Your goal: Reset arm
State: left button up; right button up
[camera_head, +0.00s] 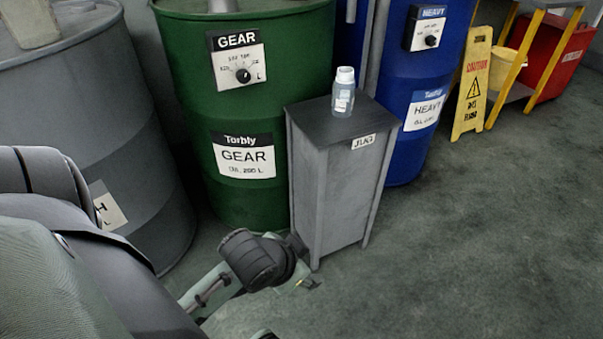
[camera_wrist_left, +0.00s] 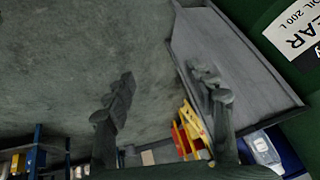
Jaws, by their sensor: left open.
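My left arm comes in from the left in the head view, its wrist low in front of the grey cabinet. My left gripper (camera_head: 303,279) is mostly hidden behind the wrist there. In the left wrist view my left gripper (camera_wrist_left: 163,80) has its two dark fingers spread wide with nothing between them. A pale translucent bottle (camera_head: 343,93) with a white cap stands upright on the cabinet labelled JUG (camera_head: 325,185), apart from the gripper. The bottle also shows at the lower right of the left wrist view (camera_wrist_left: 264,150). My right gripper is not in view.
A green GEAR drum (camera_head: 190,90) stands left of the cabinet and a blue HEAVY drum (camera_head: 408,100) behind its right side. A grey drum (camera_head: 130,130) stands at the left. A yellow caution sign (camera_head: 470,85) is at the back right. The floor at right is clear.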

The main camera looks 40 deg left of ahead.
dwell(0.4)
pick_arm(q)
jog(key=s+a+f+g+p, duration=0.2)
jog(key=f+p, duration=0.3)
jog(key=f, duration=0.6)
jog(key=shift+s+a+g, duration=0.15)
jog(key=shift+a+g, duration=0.35)
jog(key=shift+g, duration=0.1)
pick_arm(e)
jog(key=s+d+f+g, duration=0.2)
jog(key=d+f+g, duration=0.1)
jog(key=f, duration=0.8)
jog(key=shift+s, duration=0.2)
pick_arm(q)
jog(key=shift+c, duration=0.6)
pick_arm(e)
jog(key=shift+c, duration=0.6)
